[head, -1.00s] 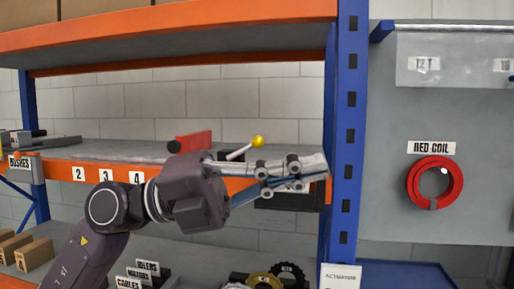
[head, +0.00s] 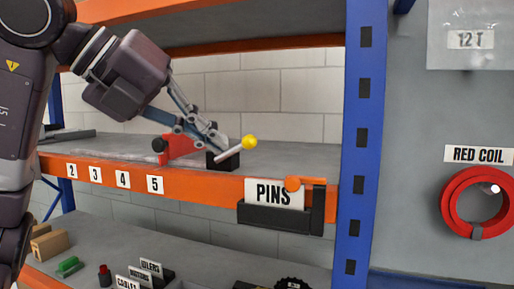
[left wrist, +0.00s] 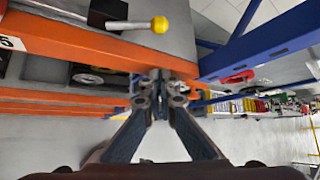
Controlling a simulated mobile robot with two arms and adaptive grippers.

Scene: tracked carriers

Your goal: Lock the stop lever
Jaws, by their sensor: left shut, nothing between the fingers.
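The lever, a pale rod with a yellow ball knob (head: 249,142), rises at a slant to the right from a black base (head: 224,161) near the front edge of the shelf. In the left wrist view its yellow knob (left wrist: 159,24) shows at the top, beyond the fingertips. My left gripper (head: 222,141) is shut and empty, its fingers pointing down and right, beside the lever in the picture. I see no contact with the knob; fingers partly cover the base area. In the left wrist view the fingertips (left wrist: 160,88) are in front of the orange shelf edge. My right gripper is out of view.
A red block (head: 180,147) stands left of the lever. A PINS label (head: 274,194) and black bin (head: 270,217) hang on the shelf front, beside an orange-topped black piece (head: 319,210). A blue upright (head: 358,130) bounds the right. A red coil (head: 449,205) hangs beyond.

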